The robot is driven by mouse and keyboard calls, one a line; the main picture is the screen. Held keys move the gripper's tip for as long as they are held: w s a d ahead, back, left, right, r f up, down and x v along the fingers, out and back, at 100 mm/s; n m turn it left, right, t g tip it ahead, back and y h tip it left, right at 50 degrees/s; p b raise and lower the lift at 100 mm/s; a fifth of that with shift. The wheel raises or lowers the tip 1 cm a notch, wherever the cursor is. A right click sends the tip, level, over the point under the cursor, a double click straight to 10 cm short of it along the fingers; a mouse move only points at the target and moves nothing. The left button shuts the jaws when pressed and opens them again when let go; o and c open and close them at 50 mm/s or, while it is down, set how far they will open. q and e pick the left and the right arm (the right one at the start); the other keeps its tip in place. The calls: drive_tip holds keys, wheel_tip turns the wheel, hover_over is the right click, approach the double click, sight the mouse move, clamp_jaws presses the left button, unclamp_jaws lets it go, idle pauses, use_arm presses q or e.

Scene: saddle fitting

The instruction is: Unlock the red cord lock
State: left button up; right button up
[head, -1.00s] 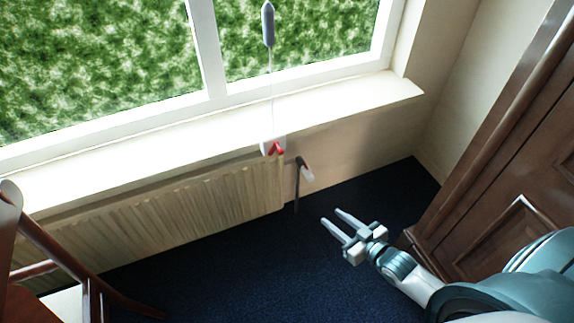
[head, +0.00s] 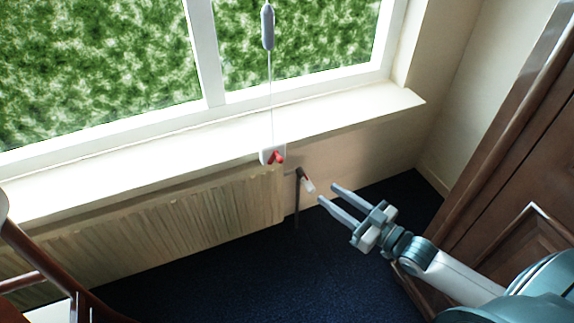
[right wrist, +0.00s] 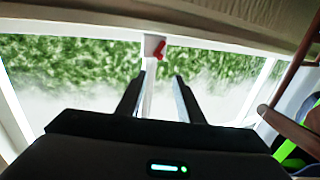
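The red cord lock (head: 277,157) sits on a small white mount (head: 265,155) at the front edge of the window sill. A thin cord (head: 271,100) runs up from it to a grey handle (head: 267,27) in front of the window. My right gripper (head: 327,194) is open and empty, below and to the right of the lock and apart from it. In the right wrist view the red lock (right wrist: 160,50) shows beyond and above the two spread fingers (right wrist: 159,88). My left gripper is not in view.
A ribbed radiator (head: 170,220) stands under the sill (head: 340,110), with a valve with a pale tip (head: 308,185) at its right end. A brown wooden cabinet (head: 500,170) is on the right, a wooden chair (head: 40,260) at lower left. The dark floor between is clear.

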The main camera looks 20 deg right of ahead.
sight(282, 162)
drive_tip(key=x, duration=1.7)
clamp_jaws()
